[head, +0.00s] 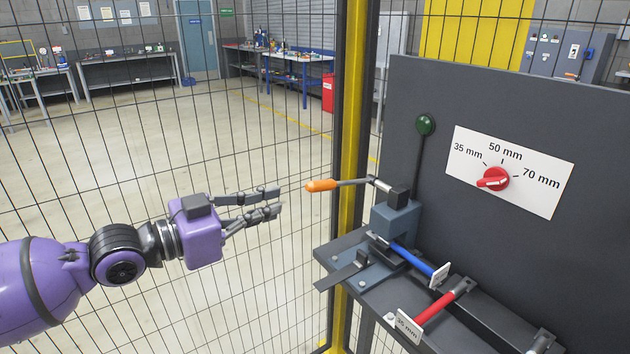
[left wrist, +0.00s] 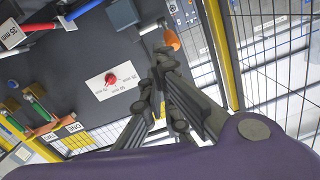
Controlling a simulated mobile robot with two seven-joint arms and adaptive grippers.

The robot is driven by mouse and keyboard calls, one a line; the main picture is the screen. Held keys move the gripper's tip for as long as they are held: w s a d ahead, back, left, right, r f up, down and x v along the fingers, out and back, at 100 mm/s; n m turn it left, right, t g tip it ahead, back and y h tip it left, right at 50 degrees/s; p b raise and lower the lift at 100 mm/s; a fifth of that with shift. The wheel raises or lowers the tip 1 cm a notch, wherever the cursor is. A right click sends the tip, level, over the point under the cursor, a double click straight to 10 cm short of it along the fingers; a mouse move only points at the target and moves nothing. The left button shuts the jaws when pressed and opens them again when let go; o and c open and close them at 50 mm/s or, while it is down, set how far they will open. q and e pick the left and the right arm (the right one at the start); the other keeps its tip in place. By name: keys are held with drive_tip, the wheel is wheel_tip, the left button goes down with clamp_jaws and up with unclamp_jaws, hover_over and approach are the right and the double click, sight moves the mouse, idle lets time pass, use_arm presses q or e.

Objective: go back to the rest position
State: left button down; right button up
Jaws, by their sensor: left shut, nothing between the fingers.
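My left gripper (head: 279,199) is shut and empty in the head view, held in the air in front of the wire fence. Its fingertips stop a little left of the orange handle (head: 321,186) of a lever on a blue-grey block (head: 396,218), apart from it. In the left wrist view the left gripper (left wrist: 162,50) shows from close up, with the orange handle (left wrist: 172,40) just beyond the fingertips. My right gripper is in neither view.
A dark panel (head: 420,110) carries a red knob (head: 492,178) on a white scale plate. Blue (head: 412,259) and red (head: 447,300) bars lie on the shelf below. A yellow post (head: 352,130) and wire fence stand behind. Open floor and workbenches lie beyond the fence.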

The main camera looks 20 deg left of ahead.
use_arm(q)
drive_tip(key=s+a+f+n+y, duration=0.15)
drive_tip(key=a+f+y, duration=0.35)
drive_tip(key=f, duration=1)
drive_tip(key=s+a+f+n+g+y+p, duration=0.1)
drive_tip(key=s+f, duration=0.4)
drive_tip(key=f, duration=0.3)
drive_tip(key=s+a+f+n+g+y+p, duration=0.1)
drive_tip(key=s+f, duration=0.3)
drive_tip(key=f, duration=0.4)
drive_tip(key=s+d+f+n+g, duration=0.1)
drive_tip(key=s+d+f, duration=0.3)
drive_tip(key=s, duration=0.3)
drive_tip(key=s+d+f+n+g+y+p, duration=0.1)
drive_tip(key=s+d+f+n, duration=0.1)
drive_tip(key=s+d+f, duration=0.2)
drive_tip(key=s+d+f+n+g+y, duration=0.1)
drive_tip(key=s+d+f, duration=0.3)
drive_tip(key=s, duration=0.6)
wheel_tip(320, 180, down, 3)
drive_tip(key=shift+r+n, duration=0.1)
drive_tip(key=shift+n, duration=0.55)
drive_tip(key=shift+d, duration=0.1)
